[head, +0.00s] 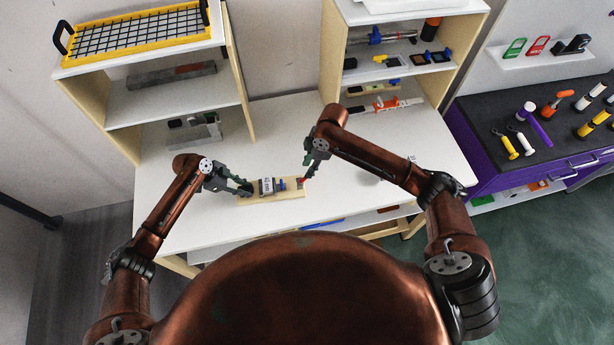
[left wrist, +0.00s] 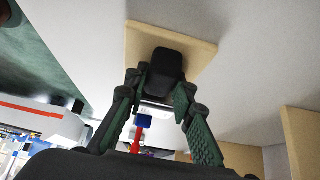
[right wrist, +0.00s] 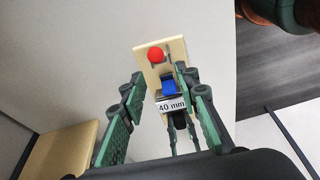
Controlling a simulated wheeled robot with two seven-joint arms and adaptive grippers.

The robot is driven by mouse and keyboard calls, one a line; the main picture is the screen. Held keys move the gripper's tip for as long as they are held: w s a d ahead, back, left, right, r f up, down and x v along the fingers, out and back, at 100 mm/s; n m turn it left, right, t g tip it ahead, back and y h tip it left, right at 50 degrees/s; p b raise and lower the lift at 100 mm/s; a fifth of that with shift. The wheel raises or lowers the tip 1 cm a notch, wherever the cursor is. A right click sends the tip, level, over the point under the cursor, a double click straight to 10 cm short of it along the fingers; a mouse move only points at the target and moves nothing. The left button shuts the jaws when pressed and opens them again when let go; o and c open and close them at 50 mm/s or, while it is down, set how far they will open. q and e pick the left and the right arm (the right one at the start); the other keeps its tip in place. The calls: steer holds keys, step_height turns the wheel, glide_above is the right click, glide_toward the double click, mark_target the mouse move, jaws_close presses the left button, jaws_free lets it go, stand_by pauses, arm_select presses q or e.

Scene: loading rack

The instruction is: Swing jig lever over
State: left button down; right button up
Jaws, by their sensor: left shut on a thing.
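The jig is a pale wooden base (head: 290,194) on the white table, carrying a block with a white label (head: 267,186), a blue part (head: 282,184) and a red ball knob. The label reads "40 mm" in the right wrist view (right wrist: 171,105), where the red knob (right wrist: 156,55) stands at the far end of the base. My left gripper (head: 247,189) is shut on the black rounded part (left wrist: 164,72) at the jig's left end. My right gripper (head: 303,176) is open beside the red knob end, its fingers apart and empty. The lever's arm is not clear.
Shelf units (head: 240,75) stand behind on the left and right of the table, holding tools and parts. A purple workbench (head: 467,150) with tools stands at the right. The white table (head: 200,222) is clear around the jig. A blue item (head: 322,223) shows at the front edge.

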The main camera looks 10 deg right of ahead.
steer(key=d+y, duration=0.4)
steer(key=shift+x, duration=3.35)
steer(key=shift+d+f, duration=0.1)
steer(key=shift+d, duration=0.05)
jaws_close()
